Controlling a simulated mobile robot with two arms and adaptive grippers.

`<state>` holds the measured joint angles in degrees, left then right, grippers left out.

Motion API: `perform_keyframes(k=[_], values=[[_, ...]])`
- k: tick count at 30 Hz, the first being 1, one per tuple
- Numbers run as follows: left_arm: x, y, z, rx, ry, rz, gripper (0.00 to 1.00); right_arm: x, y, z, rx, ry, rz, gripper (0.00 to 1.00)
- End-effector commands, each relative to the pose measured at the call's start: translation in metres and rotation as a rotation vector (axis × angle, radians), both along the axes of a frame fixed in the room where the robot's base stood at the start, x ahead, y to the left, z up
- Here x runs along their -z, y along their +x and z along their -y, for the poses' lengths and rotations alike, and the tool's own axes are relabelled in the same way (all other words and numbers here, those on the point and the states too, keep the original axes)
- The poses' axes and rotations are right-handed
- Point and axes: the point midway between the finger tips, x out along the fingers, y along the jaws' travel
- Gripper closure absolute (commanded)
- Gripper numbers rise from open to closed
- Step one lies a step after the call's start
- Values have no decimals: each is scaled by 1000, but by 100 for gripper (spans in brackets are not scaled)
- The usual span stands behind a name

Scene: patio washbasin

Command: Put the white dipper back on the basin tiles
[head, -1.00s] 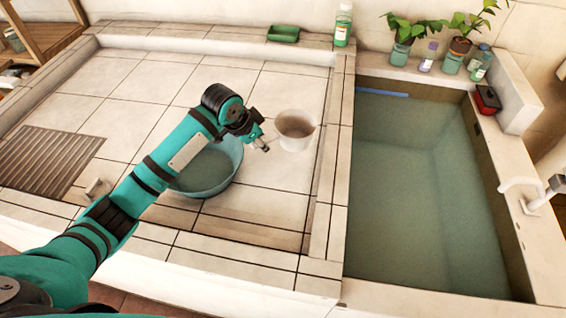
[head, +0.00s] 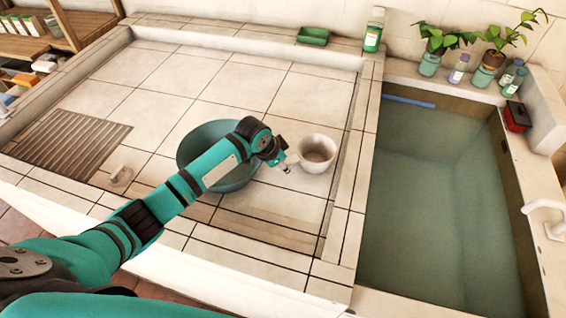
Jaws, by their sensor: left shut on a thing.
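The white dipper (head: 318,150) is a round cup with its opening facing up, right of the blue-green basin bowl (head: 190,150) over the tiled floor. My left gripper (head: 286,165) is at the dipper's left side and is shut on it, probably at a handle, which the gripper hides. The dipper looks upright. I cannot tell whether its base touches the tiles (head: 235,90). My left arm crosses in front of the bowl. My right gripper is not in view.
A water-filled trough (head: 440,200) lies to the right behind a tiled ledge (head: 367,150). A green dish (head: 313,37) and a bottle (head: 374,30) stand on the back ledge. A brown grate (head: 70,142) lies at left. The tiles behind the bowl are clear.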

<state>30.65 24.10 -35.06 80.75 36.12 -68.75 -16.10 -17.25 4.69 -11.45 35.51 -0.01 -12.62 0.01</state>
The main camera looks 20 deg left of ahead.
Motion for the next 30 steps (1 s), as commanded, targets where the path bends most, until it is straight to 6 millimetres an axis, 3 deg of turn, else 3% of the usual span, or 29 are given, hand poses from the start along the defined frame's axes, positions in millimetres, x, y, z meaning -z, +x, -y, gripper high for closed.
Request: perform_keyframes(k=[3, 14, 30], values=[[1, 0, 0, 0, 0, -1, 67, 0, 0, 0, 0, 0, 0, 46], [-7, -1, -1, 0, 0, 1, 67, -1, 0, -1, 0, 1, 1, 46], [-98, -41, -23, 0, 0, 1, 67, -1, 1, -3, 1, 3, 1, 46]])
